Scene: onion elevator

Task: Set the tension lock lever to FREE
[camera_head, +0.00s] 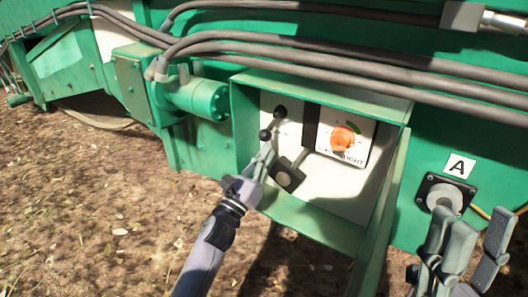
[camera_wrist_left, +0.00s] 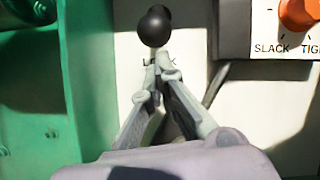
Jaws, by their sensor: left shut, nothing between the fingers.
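The tips also show in the left wrist view (camera_wrist_left: 163,58); contact with the ball cannot be told. My right gripper (camera_head: 474,226) is open and empty at the lower right.
An orange knob (camera_head: 343,138) sits on a white plate marked SLACK and TIGHT, right of the lever. The box's open door (camera_head: 381,215) stands between my arms. Hoses (camera_head: 300,55) run above.

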